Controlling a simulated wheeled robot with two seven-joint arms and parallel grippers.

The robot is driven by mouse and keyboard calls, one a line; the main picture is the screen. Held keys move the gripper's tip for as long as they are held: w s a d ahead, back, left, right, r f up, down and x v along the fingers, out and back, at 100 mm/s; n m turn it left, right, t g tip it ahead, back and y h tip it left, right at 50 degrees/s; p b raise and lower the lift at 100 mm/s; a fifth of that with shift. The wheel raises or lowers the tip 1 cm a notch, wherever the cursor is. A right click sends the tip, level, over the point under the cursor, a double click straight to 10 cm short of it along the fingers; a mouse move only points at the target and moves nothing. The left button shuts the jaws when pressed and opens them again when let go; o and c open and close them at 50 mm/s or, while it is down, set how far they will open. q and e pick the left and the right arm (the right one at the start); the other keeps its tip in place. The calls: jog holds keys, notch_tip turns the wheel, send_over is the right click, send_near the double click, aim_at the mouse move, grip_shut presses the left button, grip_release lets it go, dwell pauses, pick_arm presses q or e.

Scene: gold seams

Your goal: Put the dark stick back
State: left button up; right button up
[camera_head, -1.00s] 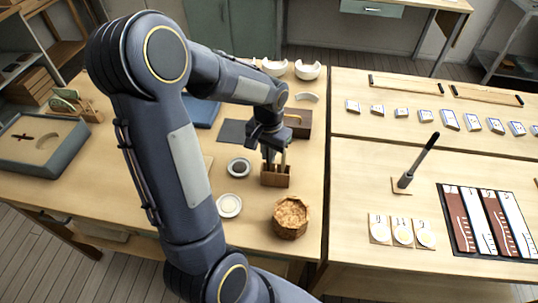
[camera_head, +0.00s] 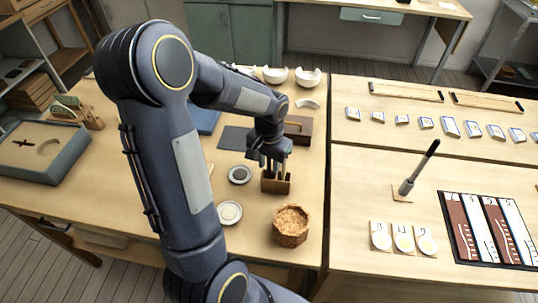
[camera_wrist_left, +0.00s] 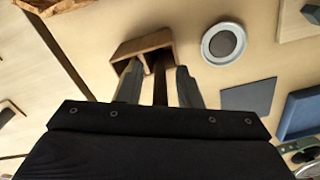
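A small brown wooden holder (camera_head: 276,187) stands on the left table, with thin sticks upright in it. My left gripper (camera_head: 270,165) is right above it, pointing down. In the left wrist view, the holder (camera_wrist_left: 145,46) shows just beyond the fingertips. A dark brown stick (camera_wrist_left: 160,82) is between the two fingers of my left gripper (camera_wrist_left: 158,75), with a gap on each side. The gripper looks open around it. Whether the stick's lower end is in the holder is hard to see. My right gripper is not in view.
A woven basket (camera_head: 291,226), a white round dish (camera_head: 229,213) and a grey-rimmed dish (camera_head: 240,174) stand close to the holder. A brown box (camera_head: 298,129) is behind. On the right table, a dark-handled tool (camera_head: 420,167) stands upright on a small base.

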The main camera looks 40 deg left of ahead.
pick_arm(q)
notch_tip(320, 180, up, 11)
jog(key=shift+f, duration=0.1)
jog(key=shift+s+r, duration=0.1)
jog(key=shift+r, duration=0.55)
jog(key=s+d+t+h, duration=0.3)
jog(key=s+d+t, duration=0.2)
jog(key=s+d, duration=0.7)
jog(key=s, duration=0.3)
jog(key=shift+s+r+t+h, duration=0.2)
jog(key=shift+r+t+h, duration=0.1)
jog(key=shift+h, duration=0.1)
jog(key=shift+d, duration=0.1)
